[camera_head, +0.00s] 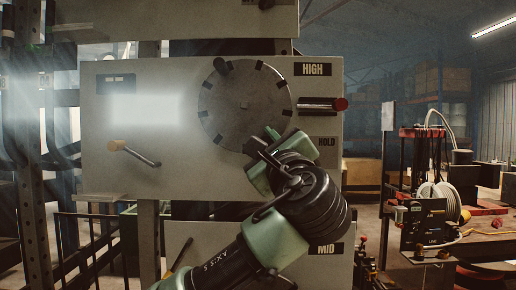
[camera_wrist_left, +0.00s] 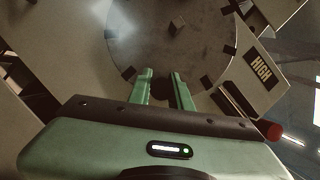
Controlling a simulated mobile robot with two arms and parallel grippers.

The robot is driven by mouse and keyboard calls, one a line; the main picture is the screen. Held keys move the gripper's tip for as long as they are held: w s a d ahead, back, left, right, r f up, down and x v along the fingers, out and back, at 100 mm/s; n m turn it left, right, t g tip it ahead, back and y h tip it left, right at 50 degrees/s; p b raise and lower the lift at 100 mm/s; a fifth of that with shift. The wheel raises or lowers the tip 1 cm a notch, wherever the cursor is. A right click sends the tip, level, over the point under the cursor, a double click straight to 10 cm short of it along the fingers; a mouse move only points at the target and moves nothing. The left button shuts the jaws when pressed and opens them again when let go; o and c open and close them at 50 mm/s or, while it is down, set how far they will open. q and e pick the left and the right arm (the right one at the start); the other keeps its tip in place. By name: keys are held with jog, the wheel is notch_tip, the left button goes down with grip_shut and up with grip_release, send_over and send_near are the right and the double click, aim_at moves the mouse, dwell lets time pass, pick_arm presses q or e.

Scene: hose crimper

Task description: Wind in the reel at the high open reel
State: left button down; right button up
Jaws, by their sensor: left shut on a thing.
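The high reel (camera_head: 245,105) is a round grey disc with dark tabs around its rim, on a pale panel (camera_head: 180,175) marked HIGH. The disc also fills the upper middle of the left wrist view (camera_wrist_left: 150,40). My right gripper is out of view.
A red-tipped lever (camera_head: 322,104) sticks out right of the disc, close to my gripper. A lower panel marked MID (camera_head: 325,249) sits partly behind my arm. A hose bench (camera_head: 430,215) stands at the right.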

pick_arm(q)
jog(key=shift+s+d+r, duration=0.1)
jog(key=shift+d+r, duration=0.4)
jog(key=shift+r, duration=0.3)
jog(key=c, duration=1.3)
grip_release()
jog(key=shift+f, duration=0.15)
jog(key=shift+d+f, duration=0.1)
jog(key=shift+f, duration=0.05)
